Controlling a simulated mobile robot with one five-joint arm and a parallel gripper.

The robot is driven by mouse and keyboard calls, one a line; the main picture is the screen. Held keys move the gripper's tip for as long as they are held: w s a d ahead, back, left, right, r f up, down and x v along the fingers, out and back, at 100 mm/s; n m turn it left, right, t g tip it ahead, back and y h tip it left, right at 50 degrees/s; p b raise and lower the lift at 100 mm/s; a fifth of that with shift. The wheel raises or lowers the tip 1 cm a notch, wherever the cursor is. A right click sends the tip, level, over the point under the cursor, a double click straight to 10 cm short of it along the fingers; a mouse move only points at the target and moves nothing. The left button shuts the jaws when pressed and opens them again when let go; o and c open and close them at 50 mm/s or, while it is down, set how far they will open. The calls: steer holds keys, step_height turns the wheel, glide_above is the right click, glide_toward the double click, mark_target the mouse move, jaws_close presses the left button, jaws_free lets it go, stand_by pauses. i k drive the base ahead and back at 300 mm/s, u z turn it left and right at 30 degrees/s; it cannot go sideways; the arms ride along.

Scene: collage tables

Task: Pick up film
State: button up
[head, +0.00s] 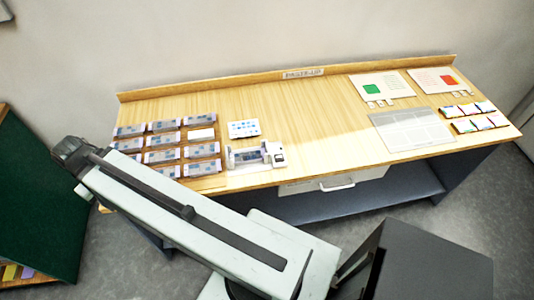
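I cannot tell for certain which item is the film. A pale grey sheet (412,131) with faint printing, possibly the film, lies flat on the right half of the wooden table (310,115). A small white device (256,154) with a clear strip and a bluish piece in it sits near the table's front edge, left of centre. My arm crosses the lower left, and its dark end with my gripper (72,152) is off the table's left front corner, far from the grey sheet. Its fingers are too small and dark to read.
Several bluish packs (165,140) lie in rows at the table's left. A white card with blue dots (243,129) lies behind the device. Cards with a green square (378,86) and a red square (435,82) lie at back right, colourful small packs (475,117) near the right end. The table's middle is clear.

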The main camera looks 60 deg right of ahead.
mark_target(239, 157)
steer(key=u, duration=0.7)
steer(key=k, duration=0.65)
